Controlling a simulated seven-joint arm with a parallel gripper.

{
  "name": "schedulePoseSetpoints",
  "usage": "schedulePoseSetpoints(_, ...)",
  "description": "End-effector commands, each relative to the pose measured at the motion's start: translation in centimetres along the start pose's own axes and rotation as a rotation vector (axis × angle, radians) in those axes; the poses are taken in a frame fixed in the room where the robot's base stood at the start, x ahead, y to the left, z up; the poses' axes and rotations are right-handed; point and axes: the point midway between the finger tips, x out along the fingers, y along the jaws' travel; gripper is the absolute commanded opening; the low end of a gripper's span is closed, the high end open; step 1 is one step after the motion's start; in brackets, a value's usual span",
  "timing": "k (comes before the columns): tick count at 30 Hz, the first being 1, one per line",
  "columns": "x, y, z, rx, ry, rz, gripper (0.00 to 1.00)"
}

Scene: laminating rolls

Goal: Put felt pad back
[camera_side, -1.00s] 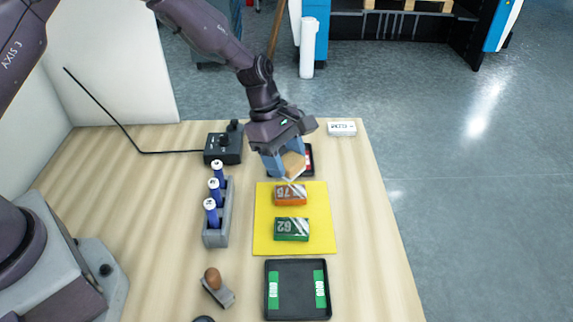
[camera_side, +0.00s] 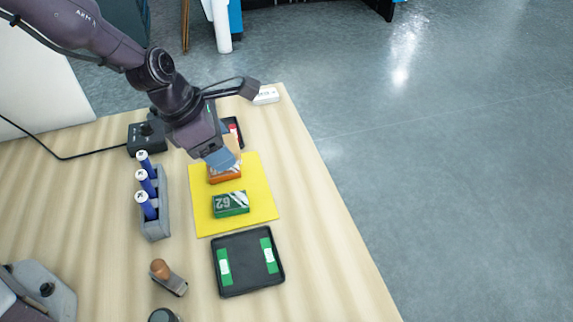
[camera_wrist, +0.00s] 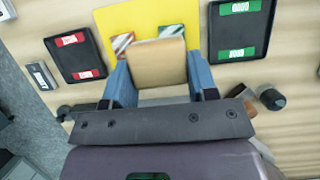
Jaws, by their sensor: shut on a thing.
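My gripper (camera_side: 221,156) is shut on a tan block (camera_wrist: 158,62), which looks like the felt pad. In the wrist view the pad sits between my two blue fingers. In the side view the pad (camera_side: 232,143) is mostly hidden behind the fingers. My gripper holds it over the far end of the yellow mat (camera_side: 262,205), by the orange block (camera_side: 225,175). A green block marked 62 (camera_side: 231,205) lies nearer on the mat. I cannot tell the pad's height above the blocks.
A black tray with green labels (camera_side: 247,266) lies in front of the mat. A black tray with red labels (camera_wrist: 75,52) lies beyond it. A white box (camera_side: 266,96) lies at the far edge.

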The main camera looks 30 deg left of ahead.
Motion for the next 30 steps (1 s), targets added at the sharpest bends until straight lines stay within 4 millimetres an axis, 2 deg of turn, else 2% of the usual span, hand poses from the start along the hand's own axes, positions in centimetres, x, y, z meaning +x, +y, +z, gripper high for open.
schedulePoseSetpoints(12,6.8,3.3,5.8,0.001,0.002,0.001,0.31)
schedulePoseSetpoints(19,11.7,4.6,7.0,-0.001,0.003,0.000,0.31)
schedulePoseSetpoints(30,14.3,5.2,7.5,-0.002,0.003,-0.001,0.31)
